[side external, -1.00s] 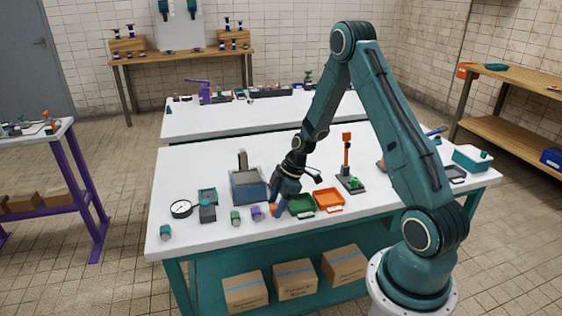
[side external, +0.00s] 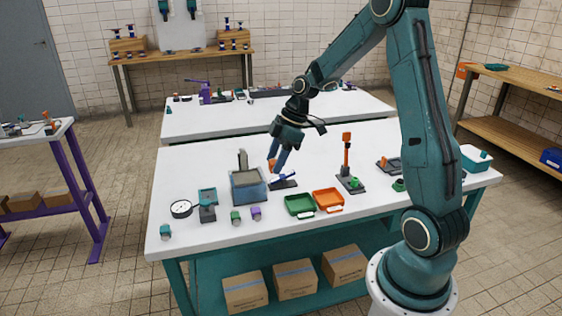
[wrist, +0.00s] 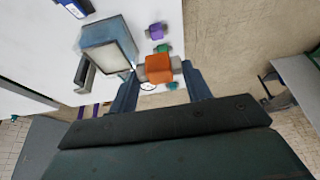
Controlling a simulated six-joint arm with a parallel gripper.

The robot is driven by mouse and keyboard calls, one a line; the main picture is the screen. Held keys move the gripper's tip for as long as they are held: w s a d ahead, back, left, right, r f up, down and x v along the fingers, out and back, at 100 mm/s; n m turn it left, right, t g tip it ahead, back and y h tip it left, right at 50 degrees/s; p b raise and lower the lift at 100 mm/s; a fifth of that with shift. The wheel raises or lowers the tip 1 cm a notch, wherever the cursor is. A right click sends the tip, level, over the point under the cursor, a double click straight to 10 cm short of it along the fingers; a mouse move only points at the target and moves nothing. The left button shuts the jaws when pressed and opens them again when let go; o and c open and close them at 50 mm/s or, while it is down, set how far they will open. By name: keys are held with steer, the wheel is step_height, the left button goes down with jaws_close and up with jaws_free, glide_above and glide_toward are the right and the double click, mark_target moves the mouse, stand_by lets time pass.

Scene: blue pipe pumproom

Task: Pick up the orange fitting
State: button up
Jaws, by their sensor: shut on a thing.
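The orange fitting (side external: 271,164) is between the two fingers of my gripper (side external: 277,165), above the white table near the back right of the blue bin. In the wrist view the fitting (wrist: 159,68) is a short orange block with grey ends, clasped between the fingertips (wrist: 160,72). My gripper is shut on it, pointing down. The fitting looks clear of the table surface. The fingers hide part of it in the side view.
The blue bin (side external: 247,195) stands close by. Green (side external: 300,213) and orange (side external: 328,208) trays lie to the right, with an upright orange-topped post (side external: 347,152) beyond. Small green (side external: 235,217) and purple (side external: 256,213) fittings and a gauge (side external: 181,208) sit at the front left.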

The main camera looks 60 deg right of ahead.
steer(key=shift+r, duration=2.1)
